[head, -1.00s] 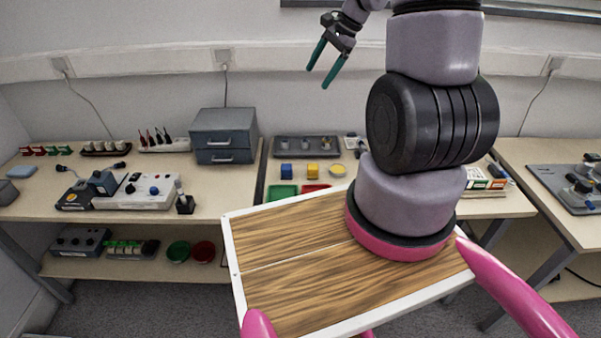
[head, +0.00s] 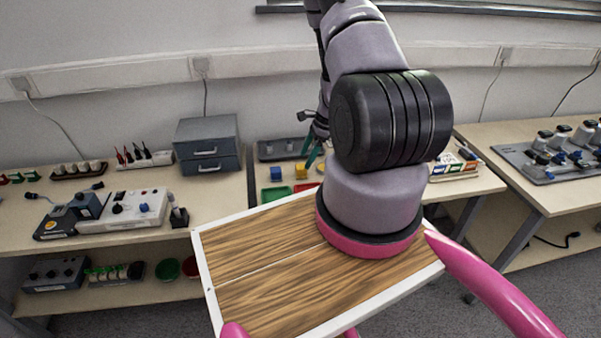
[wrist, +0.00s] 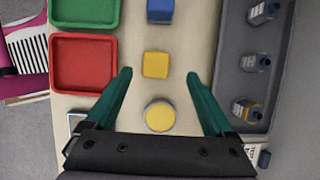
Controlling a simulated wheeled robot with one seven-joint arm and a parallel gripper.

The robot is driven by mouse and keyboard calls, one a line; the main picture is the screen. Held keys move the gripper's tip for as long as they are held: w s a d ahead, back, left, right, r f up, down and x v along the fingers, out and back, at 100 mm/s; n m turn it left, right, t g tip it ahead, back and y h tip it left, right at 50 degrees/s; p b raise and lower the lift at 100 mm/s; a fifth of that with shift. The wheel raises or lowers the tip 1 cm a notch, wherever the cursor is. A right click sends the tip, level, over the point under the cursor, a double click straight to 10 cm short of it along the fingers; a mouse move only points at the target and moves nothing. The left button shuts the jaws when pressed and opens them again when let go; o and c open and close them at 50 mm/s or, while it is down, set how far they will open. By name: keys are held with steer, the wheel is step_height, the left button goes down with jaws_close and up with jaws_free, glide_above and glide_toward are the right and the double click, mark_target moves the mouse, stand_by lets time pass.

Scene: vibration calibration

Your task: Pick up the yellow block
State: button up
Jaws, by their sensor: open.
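The yellow block (wrist: 155,65) is a small cube on the pale bench. In the wrist view it lies ahead of my gripper (wrist: 160,76), roughly midway between the lines of the two green fingers. My gripper is open with nothing held. In the head view the yellow block (head: 300,169) shows just left of my gripper (head: 313,150), which hangs low over the bench, partly hidden behind my arm. A blue block (wrist: 160,10) stands beyond the yellow one, and a yellow round disc (wrist: 160,116) lies nearer, between the fingers in the picture.
A red tray (wrist: 84,64) and a green tray (wrist: 86,10) lie left of the blocks. A grey tray (wrist: 229,88) with several small bottle-like parts lies right. A grey drawer unit (head: 207,143) stands left on the bench.

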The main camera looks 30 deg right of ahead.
mark_target(302, 166)
steer(key=x, duration=0.5)
steer(key=shift+s+a+f, duration=0.25)
steer(key=shift+f, duration=0.05)
steer(key=shift+c, duration=0.3)
jaws_close()
steer(key=shift+r, duration=0.1)
step_height(302, 166, up, 10)
steer(key=shift+f, duration=0.1)
steer(key=c, duration=0.6)
jaws_free()
steer(key=c, duration=0.6)
